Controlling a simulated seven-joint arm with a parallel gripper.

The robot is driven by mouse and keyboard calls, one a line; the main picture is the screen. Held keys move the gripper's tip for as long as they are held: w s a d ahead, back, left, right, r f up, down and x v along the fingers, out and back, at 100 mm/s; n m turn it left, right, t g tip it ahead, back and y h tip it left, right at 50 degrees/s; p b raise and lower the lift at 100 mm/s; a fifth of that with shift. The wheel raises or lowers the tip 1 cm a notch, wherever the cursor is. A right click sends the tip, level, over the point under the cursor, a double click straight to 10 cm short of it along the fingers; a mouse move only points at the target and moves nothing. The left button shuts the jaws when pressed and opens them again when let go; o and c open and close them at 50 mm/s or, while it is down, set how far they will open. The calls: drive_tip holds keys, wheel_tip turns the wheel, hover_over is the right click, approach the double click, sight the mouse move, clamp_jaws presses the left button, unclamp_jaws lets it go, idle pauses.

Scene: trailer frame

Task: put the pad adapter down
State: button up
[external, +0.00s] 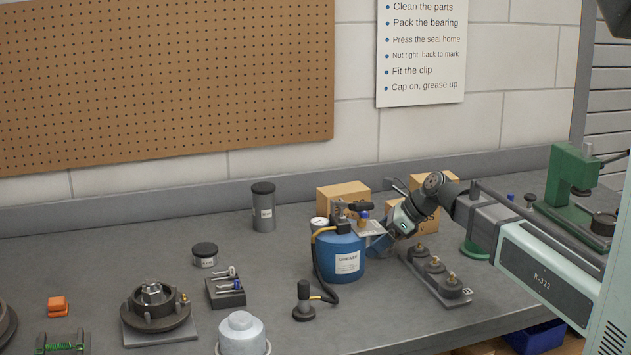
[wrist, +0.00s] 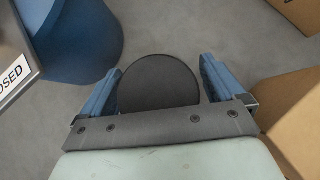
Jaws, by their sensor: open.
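My gripper (external: 377,246) is open, tilted down behind the blue tank's right side; its fingertips are partly hidden in the external view. In the wrist view its two blue fingers (wrist: 158,82) stand apart on either side of a dark round disc (wrist: 158,84), which may be the pad adapter. A gap shows between the disc and the right finger; I cannot tell whether the left one touches it. The disc's height above the bench is unclear. In the external view it is hidden. Several dark round pieces with brass studs (external: 434,264) stand on a grey plate right of my gripper.
The blue tank (external: 347,262) with gauge and hose is close to my gripper; it also shows in the wrist view (wrist: 85,45). Cardboard boxes (external: 343,195) stand behind, one close on the right in the wrist view (wrist: 295,115). A green press (external: 572,185) is far right.

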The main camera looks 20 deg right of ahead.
drive_tip(key=shift+c, duration=0.3)
drive_tip(key=c, duration=1.6)
drive_tip(key=shift+r+m+t+h, duration=0.6)
drive_tip(key=shift+r+m, duration=0.5)
drive_tip(key=shift+r, duration=7.95)
drive_tip(key=s+d+f+m+t+h, duration=0.1)
drive_tip(key=s+d+m+h, duration=0.1)
drive_tip(key=d, duration=0.7)
drive_tip(key=s+d+f+m+t+h, duration=0.1)
drive_tip(key=s+d+m+t+h, duration=0.1)
drive_tip(key=d, duration=0.7)
drive_tip(key=s+m, duration=0.1)
drive_tip(key=m, duration=0.1)
drive_tip(key=shift+s+m, duration=0.2)
drive_tip(key=shift+m, duration=0.2)
